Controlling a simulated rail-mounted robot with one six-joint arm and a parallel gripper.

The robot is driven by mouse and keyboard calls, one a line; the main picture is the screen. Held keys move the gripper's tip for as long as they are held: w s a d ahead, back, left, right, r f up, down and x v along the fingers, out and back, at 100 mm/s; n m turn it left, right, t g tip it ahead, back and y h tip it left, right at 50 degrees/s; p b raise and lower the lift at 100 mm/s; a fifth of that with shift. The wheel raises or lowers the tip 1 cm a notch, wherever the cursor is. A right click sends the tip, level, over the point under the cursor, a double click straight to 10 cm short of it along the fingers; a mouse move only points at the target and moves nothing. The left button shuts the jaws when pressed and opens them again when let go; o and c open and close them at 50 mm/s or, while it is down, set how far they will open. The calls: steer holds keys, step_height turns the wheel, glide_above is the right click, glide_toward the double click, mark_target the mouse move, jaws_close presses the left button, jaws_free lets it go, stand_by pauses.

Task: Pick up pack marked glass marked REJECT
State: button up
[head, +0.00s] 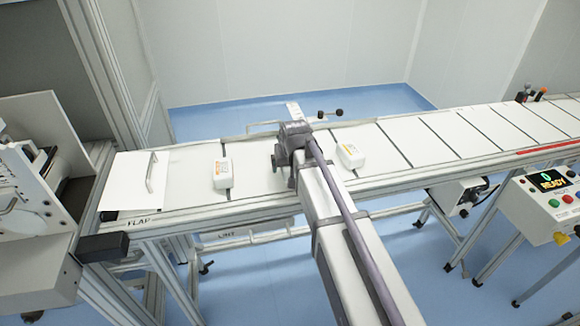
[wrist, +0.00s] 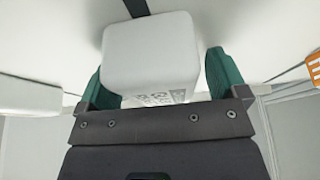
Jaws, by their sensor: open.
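In the wrist view a white rounded pack (wrist: 150,55) stands between the two green fingers of my gripper (wrist: 157,78). The fingers are open, one on each side of it; whether either touches it I cannot tell. Printed square codes show on its near face; I can read no REJECT mark. In the head view my arm hides this pack and my fingertips. Two other white packs lie on the conveyor: one left of my arm (head: 222,173) with an orange label, one right of it (head: 350,155) with a yellow-orange label. Their print is too small to read.
The white slatted conveyor (head: 440,135) runs across the view, with a rail along its edges. A plate with a handle, marked FLAP (head: 125,190), is at its left end beside a machine. A control panel reading READY (head: 548,200) stands at right. The belt right of the packs is clear.

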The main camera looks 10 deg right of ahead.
steer(key=c, duration=1.1)
step_height(320, 180, up, 11)
steer(key=p, duration=1.1)
steer(key=shift+f, duration=0.25)
